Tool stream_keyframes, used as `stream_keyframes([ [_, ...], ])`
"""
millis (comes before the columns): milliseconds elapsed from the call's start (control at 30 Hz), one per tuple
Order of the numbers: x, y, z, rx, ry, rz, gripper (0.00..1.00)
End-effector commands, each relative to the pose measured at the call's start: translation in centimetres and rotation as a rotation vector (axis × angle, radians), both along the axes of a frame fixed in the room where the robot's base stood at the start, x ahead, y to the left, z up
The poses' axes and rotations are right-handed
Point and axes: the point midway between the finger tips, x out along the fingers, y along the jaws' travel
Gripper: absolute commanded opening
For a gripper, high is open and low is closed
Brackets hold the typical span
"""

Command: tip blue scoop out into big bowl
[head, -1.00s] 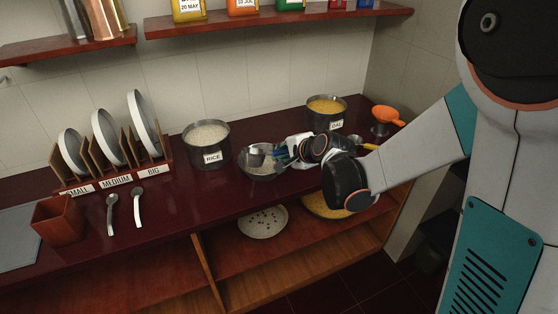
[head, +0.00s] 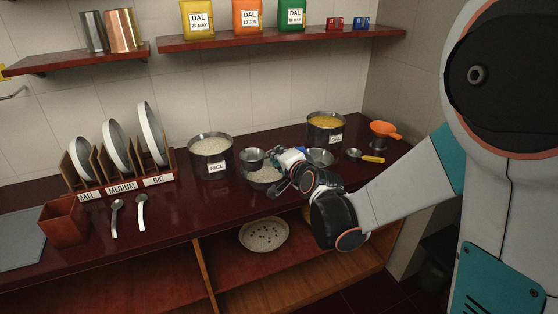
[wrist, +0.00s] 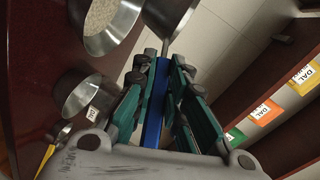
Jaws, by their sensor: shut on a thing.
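My gripper (head: 284,161) is shut on the blue handle (wrist: 156,105) of a metal scoop (head: 252,157). In the wrist view the scoop's dark cup (wrist: 170,15) lies beyond the fingertips. In the head view the cup is over the back left part of a metal bowl (head: 262,182), looks roughly level, and shows a grey inside with no clear contents. This bowl, apparently the big one, has pale rice in it; it also shows in the wrist view (wrist: 125,22). My gripper hides part of its right side.
A labelled rice pot (head: 211,158) stands left of the bowl, a dal pot (head: 326,133) behind right. Another metal bowl (head: 321,158) and a yellow-handled scoop (head: 372,159) are to the right, near an orange funnel (head: 384,131). A plate rack (head: 120,180) and two spoons lie left.

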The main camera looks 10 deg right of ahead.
Motion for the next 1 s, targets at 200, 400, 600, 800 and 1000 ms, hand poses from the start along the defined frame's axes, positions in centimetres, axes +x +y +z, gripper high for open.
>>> stream_keyframes([
  [200,0.0,0.0,0.0,0.000,0.000,0.000,0.00],
  [400,0.0,0.0,1.0,0.001,0.000,0.000,0.00],
  [600,0.0,0.0,2.9,0.001,0.000,0.000,0.00],
  [800,0.0,0.0,4.7,0.001,0.000,0.000,0.00],
  [1000,0.0,0.0,6.1,0.001,0.001,0.001,0.00],
])
